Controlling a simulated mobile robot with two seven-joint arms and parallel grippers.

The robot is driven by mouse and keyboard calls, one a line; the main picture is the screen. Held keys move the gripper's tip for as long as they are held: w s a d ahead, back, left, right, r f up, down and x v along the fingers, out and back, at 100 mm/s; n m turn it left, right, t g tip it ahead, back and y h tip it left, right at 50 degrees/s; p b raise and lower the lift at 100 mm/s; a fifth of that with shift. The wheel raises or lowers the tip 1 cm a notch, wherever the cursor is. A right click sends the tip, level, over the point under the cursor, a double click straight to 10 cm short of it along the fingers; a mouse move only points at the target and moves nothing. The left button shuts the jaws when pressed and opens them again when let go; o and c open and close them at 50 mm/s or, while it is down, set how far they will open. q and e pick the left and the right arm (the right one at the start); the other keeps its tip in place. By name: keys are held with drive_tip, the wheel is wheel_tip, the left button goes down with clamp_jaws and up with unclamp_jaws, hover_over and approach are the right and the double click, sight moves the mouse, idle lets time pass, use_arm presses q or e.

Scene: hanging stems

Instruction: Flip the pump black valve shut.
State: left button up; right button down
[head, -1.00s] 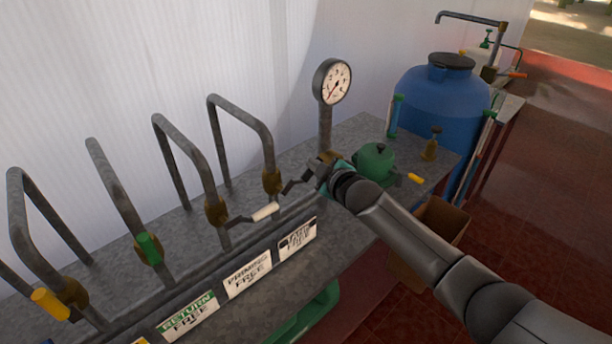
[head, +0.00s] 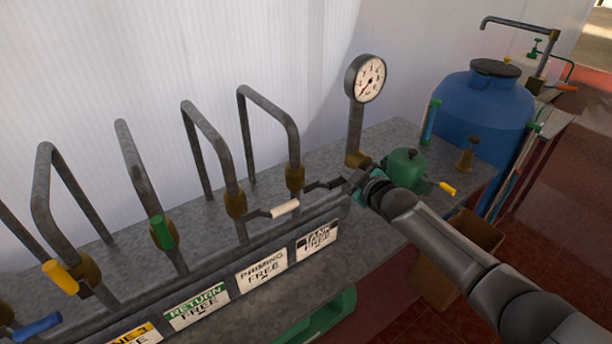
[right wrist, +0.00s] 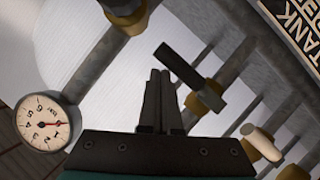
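The black valve handle (head: 326,185) juts to the right from a brass valve body (head: 295,178) on the rightmost pipe loop, above the TANK FREE label. In the right wrist view the black handle (right wrist: 188,75) crosses diagonally just right of my fingertips. My right gripper (head: 350,181) is at the handle's free end in the head view. In the right wrist view my right gripper's fingers (right wrist: 160,78) are close together with nothing seen between them. Whether they touch the handle cannot be told. My left gripper is not in view.
A pressure gauge (head: 366,78) stands behind my right gripper. The white handle (head: 285,208), green handle (head: 163,232) and yellow handle (head: 60,277) sit left along the pipes. A green pump part (head: 405,168) and a blue tank (head: 482,105) are to the right.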

sight(345, 181)
drive_tip(key=shift+d, duration=0.1)
idle(0.4)
drive_tip(key=r+p, duration=0.3)
drive_tip(key=r, duration=0.1)
drive_tip(key=shift+w+a+p, duration=0.25)
drive_tip(key=shift+a+p, duration=0.05)
drive_tip(key=shift+p, duration=0.1)
drive_tip(key=s+d+r, duration=0.4)
drive_tip(key=s+d, duration=0.1)
drive_tip(key=s, duration=0.2)
drive_tip(key=shift+d+p, duration=0.3)
drive_tip(key=shift+p, duration=0.1)
drive_tip(key=shift+r, duration=0.1)
